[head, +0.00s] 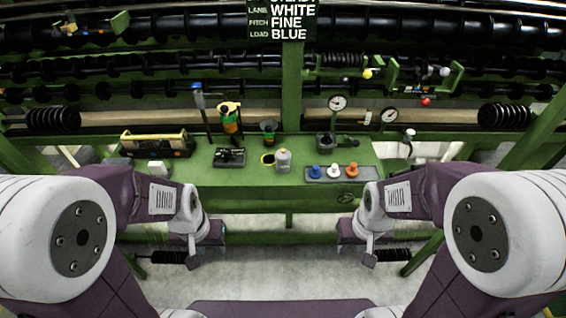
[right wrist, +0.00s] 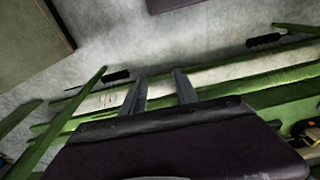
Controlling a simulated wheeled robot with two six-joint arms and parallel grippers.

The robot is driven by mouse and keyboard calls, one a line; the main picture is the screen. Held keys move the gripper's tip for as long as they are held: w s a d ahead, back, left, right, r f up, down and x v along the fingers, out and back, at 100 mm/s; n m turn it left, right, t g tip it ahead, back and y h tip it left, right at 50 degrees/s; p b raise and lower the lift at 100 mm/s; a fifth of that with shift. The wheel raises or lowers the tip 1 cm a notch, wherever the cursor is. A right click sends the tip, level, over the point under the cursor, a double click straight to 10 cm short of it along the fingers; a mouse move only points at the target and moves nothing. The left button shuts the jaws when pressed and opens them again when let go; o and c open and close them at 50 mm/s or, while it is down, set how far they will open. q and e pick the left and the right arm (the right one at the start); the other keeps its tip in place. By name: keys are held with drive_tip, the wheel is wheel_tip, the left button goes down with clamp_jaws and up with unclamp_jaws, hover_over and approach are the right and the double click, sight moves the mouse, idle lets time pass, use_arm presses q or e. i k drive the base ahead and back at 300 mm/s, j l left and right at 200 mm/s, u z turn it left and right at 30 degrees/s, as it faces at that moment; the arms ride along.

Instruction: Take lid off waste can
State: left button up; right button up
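A small pale grey can (head: 283,161) with a rounded, knobbed top stands on the green bench, near the middle of the head view. It looks like the waste can with its lid on, though it is small here. My left gripper (head: 193,261) hangs low in front of the bench at left, away from the can; its finger gap is not clear. My right gripper (head: 369,260) hangs low at right, also away from the can. In the right wrist view its two fingers (right wrist: 160,88) stand apart with nothing between them.
Gauges (head: 338,103) stand behind. The floor in front is clear.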

sight(283, 156)
drive_tip(key=i+l+u, duration=0.25)
drive_tip(key=i+u, duration=0.15)
drive_tip(key=i+l+u, duration=0.6)
drive_tip(key=l+u, duration=0.15)
drive_tip(key=l, duration=0.15)
